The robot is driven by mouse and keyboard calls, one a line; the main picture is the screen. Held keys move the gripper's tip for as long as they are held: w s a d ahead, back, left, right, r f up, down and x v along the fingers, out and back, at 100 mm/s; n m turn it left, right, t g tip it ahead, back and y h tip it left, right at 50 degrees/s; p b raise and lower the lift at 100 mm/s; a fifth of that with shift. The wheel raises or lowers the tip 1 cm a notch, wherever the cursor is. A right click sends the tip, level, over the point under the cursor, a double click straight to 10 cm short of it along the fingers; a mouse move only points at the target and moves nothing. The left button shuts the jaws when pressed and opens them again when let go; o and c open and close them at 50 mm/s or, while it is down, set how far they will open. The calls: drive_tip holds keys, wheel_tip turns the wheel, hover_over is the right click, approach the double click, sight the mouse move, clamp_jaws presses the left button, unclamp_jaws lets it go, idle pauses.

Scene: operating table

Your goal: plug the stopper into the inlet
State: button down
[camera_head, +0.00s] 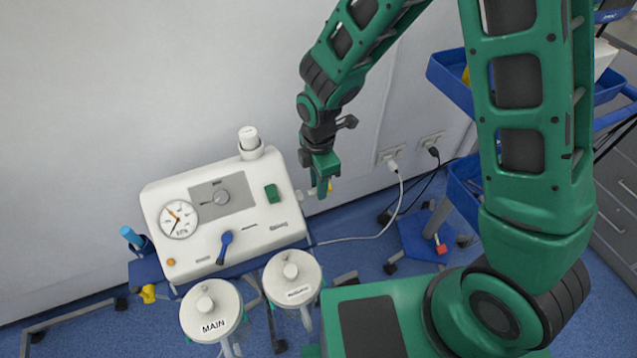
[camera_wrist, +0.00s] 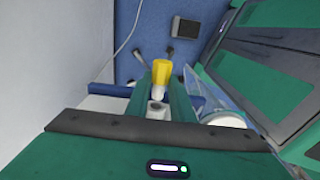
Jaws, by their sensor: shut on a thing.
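The stopper, a small yellow cap with a white end, shows in the wrist view (camera_wrist: 161,74) between the green fingertips. The inlet looks like the small pale stub (camera_head: 299,195) on the machine's right side, close left of the stopper. I cannot tell whether they touch. A grey-white round part (camera_wrist: 157,107) shows below the stopper between the fingers.
Two lidded canisters, one marked MAIN (camera_head: 211,310) and a second (camera_head: 292,276), stand in front of the machine. A wall with sockets (camera_head: 391,155) and a hanging white cable is behind my gripper. A blue-shelved cart (camera_head: 450,78) stands at the right.

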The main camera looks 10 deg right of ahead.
sight(308, 192)
drive_tip(key=shift+s+a, duration=0.2)
drive_tip(key=shift+a, duration=0.55)
drive_tip(key=shift+s+a, duration=0.2)
drive_tip(key=shift+a, duration=0.5)
drive_tip(key=c, duration=1.5)
unclamp_jaws()
drive_tip(key=shift+o, duration=0.2)
wheel_tip(308, 192, up, 11)
drive_tip(key=shift+f, duration=0.15)
